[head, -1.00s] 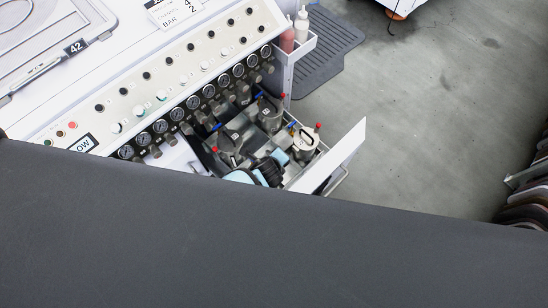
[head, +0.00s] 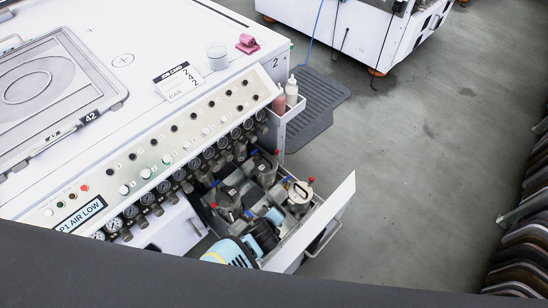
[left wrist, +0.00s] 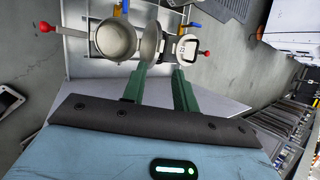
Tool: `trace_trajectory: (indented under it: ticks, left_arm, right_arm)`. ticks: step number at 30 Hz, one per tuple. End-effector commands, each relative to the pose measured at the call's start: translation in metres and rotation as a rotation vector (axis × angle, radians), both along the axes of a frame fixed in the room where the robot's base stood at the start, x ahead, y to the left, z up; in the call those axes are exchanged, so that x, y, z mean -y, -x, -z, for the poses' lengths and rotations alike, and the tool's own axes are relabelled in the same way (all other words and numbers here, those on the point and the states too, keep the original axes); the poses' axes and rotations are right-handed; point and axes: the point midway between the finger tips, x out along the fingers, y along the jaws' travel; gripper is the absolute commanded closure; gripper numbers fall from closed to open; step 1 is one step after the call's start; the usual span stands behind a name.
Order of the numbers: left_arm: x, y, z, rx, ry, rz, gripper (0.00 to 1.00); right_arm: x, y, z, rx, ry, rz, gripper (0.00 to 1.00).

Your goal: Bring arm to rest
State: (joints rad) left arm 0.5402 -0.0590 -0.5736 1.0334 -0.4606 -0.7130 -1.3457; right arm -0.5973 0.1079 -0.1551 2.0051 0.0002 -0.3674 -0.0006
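My left arm (head: 232,252), light blue and black, reaches over the open drawer (head: 328,218) at the machine's front in the head view. In the left wrist view my left gripper (left wrist: 160,72) has two green fingers apart with an empty gap between them. Just beyond the fingertips are metal pots with red-knobbed levers and blue handles, including a round grey pot (left wrist: 115,40). The head view shows a pot (head: 300,191) at the drawer's right and another pot (head: 228,196) at its left. The fingertips are hard to make out in the head view. My right gripper is not seen.
The white machine (head: 150,60) carries a job card (head: 178,82), a pink roll (head: 247,43) and a row of gauges (head: 208,154). Bottles (head: 291,90) stand in a side holder. A dark surface covers the head view's bottom edge.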

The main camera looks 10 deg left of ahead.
Motion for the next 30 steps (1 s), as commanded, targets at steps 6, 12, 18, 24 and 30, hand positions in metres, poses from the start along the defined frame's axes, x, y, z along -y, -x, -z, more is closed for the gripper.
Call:
trace_trajectory:
  ticks: [6, 12, 18, 24, 30]
  left_arm:
    - [0.0, 0.001, 0.0, 0.0, 0.006, -0.005, 0.71]
    - [-0.003, 0.038, 0.0, -0.026, 0.166, -0.156, 0.71]
    - [-0.018, 0.103, -0.013, -0.065, 0.481, -0.492, 0.71]
    - [-0.042, 0.155, -0.036, -0.083, 0.736, -0.795, 0.71]
    - [-0.075, 0.208, -0.075, -0.084, 0.996, -1.113, 0.71]
  right_arm:
    - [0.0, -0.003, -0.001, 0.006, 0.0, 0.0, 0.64]
    - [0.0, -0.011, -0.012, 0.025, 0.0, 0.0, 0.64]
    - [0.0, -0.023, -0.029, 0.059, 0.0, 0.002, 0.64]
    - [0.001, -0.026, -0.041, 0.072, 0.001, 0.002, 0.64]
    - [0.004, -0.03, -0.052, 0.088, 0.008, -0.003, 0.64]
